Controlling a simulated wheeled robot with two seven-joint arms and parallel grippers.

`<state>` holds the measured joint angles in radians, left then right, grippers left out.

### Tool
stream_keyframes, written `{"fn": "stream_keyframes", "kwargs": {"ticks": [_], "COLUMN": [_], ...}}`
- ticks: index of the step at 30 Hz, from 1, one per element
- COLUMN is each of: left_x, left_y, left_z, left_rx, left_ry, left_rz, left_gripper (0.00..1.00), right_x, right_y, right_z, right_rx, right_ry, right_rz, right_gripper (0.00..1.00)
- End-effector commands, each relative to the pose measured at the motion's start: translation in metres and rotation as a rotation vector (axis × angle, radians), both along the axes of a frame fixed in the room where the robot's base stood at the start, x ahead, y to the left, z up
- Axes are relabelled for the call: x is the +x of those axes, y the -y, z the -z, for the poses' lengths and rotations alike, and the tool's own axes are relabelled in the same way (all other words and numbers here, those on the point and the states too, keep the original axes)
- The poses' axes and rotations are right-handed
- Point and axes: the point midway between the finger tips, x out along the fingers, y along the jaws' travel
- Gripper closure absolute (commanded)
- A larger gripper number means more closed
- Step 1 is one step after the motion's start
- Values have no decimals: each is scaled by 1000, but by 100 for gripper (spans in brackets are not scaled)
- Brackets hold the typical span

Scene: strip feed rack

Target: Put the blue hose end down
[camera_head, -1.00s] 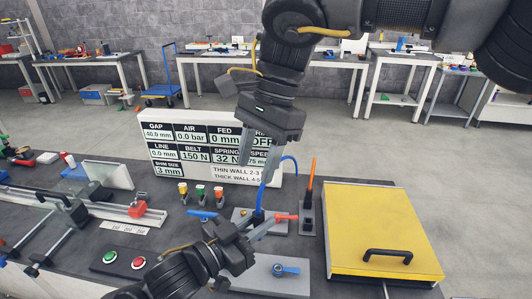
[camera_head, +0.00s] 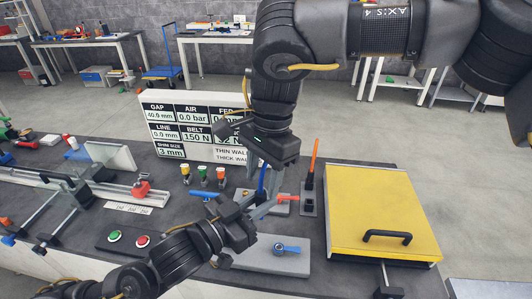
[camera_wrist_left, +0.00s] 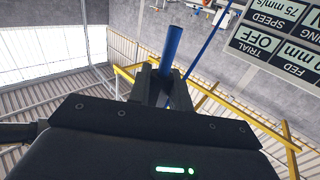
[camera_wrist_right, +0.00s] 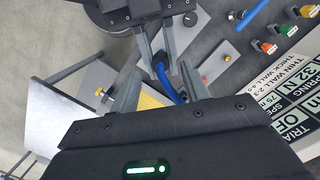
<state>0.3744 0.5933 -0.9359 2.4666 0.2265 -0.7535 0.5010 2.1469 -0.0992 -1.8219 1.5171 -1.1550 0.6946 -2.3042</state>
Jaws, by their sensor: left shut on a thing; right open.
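The blue hose is a thin bright blue tube; a short length (camera_head: 262,178) shows between the two grippers in the head view. My left gripper (camera_head: 261,207) is shut on the hose, which also stands up from its jaws in the left wrist view (camera_wrist_left: 172,48). My right gripper (camera_head: 260,186) is open just above the left one, with its fingers pointing down on either side of the hose. In the right wrist view the hose (camera_wrist_right: 163,78) runs from the left fingers towards my right gripper.
A plate with a blue lever (camera_head: 285,248), an orange stick in a grey holder (camera_head: 311,160) and a yellow lid (camera_head: 388,205) lie close to the grippers. A display board (camera_head: 165,133) stands behind. Several coloured knobs (camera_head: 203,176) and two push buttons (camera_head: 128,239) are leftward.

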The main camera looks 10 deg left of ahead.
Motion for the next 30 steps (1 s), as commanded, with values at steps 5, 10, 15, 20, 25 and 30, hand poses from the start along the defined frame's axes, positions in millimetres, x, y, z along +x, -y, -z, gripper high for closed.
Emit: {"fn": "stream_keyframes", "kwargs": {"ticks": [5, 10, 15, 20, 25, 30], "left_x": [0, 0, 0, 0, 0, 0], "left_y": [0, 0, 0, 0, 0, 0], "left_z": [0, 0, 0, 0, 0, 0], "left_rx": [0, 0, 0, 0, 0, 0], "left_ry": [0, 0, 0, 0, 0, 0], "left_rz": [0, 0, 0, 0, 0, 0], "left_gripper": [100, 100, 100, 100, 100, 73], "right_x": [-2, -3, -3, -3, -3, -3], "right_y": [-2, -3, -3, -3, -3, -3], "right_z": [20, 27, 27, 27, 27, 27], "right_rx": [0, 0, -1, 0, 0, 0], "right_ry": [0, 0, 1, 0, 0, 0], "right_rz": [0, 0, 0, 0, 0, 0], "right_gripper": [54, 54, 54, 64, 86, 100]}}
